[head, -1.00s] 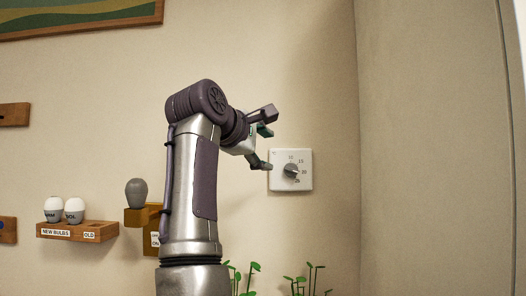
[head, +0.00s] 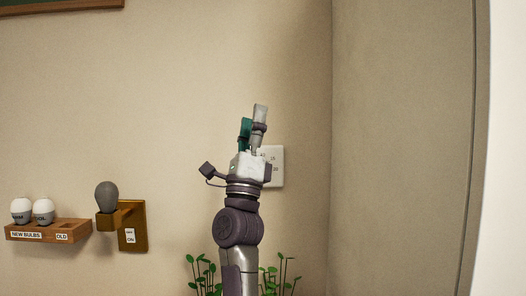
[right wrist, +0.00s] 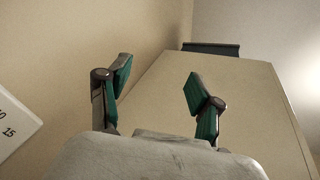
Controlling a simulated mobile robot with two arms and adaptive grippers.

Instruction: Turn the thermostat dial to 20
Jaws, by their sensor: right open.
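The white thermostat plate (head: 278,175) is on the wall, right of centre in the head view. My right gripper (head: 253,114) stands in front of its left part and hides the dial; only the right strip with small printed numbers shows. The gripper points upward, with its fingertips above the plate's top edge. In the right wrist view its two fingers (right wrist: 158,82) are spread with nothing between them. My left gripper is out of view.
A wooden shelf (head: 76,228) with two white bulbs (head: 43,211) is at the left. A grey bulb (head: 106,196) sits in a wooden wall fixture (head: 138,235). Green plants (head: 279,276) stand below the thermostat. The wall corner is to the right.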

